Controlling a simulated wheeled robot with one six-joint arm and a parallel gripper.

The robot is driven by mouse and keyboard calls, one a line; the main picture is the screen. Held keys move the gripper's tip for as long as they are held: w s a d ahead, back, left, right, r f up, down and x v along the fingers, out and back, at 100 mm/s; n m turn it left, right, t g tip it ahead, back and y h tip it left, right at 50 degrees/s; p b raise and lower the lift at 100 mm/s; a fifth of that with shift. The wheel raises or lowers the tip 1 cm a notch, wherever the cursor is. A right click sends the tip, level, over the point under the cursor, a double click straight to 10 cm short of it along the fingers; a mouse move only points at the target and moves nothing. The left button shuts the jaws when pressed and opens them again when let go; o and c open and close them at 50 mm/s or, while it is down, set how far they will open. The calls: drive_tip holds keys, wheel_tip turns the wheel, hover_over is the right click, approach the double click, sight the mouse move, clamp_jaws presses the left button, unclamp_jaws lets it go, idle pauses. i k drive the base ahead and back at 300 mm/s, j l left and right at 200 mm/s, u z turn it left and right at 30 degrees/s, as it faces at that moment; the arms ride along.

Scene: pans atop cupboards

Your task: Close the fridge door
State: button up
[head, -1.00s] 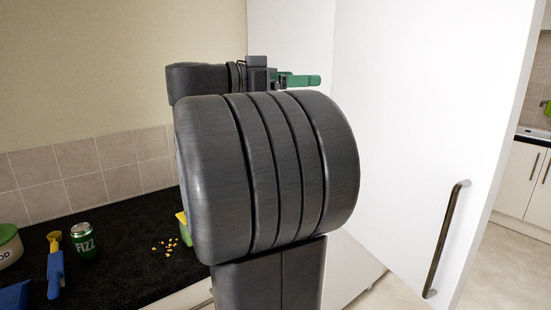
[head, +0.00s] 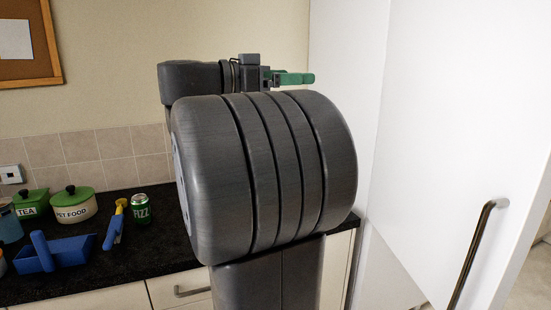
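The white fridge door (head: 445,130) fills the right of the head view, with a dark bar handle (head: 473,252) near its outer edge. It stands at an angle to the white panel (head: 345,80) behind it, and looks open. My gripper (head: 300,79) shows above my large dark arm link, with a green finger pointing right towards the white panel. It looks apart from the door and handle, though depth is hard to judge. Whether its fingers are open or shut does not show. The fridge interior is hidden.
A black counter (head: 150,240) runs along the left. It holds a green can (head: 140,209), a pet food tin (head: 74,205), a tea tin (head: 31,205), a blue tray (head: 55,252) and a blue and yellow tool (head: 116,224).

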sight(460, 188)
drive_tip(key=k+l+u, duration=0.1)
drive_tip(key=l+u, duration=0.35)
drive_tip(key=k+l+u, duration=0.15)
drive_tip(key=u, duration=0.3)
drive_tip(key=k+l+u, duration=0.2)
drive_tip(key=u, duration=0.25)
drive_tip(key=k+l+u, duration=0.1)
drive_tip(key=u, duration=0.25)
drive_tip(key=k+l+u, duration=0.15)
drive_tip(key=u, duration=0.2)
drive_tip(key=k+l+u, duration=0.15)
drive_tip(key=u, duration=0.25)
drive_tip(key=k+l+u, duration=0.2)
drive_tip(key=u, duration=0.25)
drive_tip(key=k+l+u, duration=0.1)
drive_tip(key=k+u, duration=0.15)
drive_tip(key=u, duration=0.15)
drive_tip(key=k+u, duration=0.2)
drive_tip(key=u, duration=0.25)
drive_tip(key=l, duration=0.25)
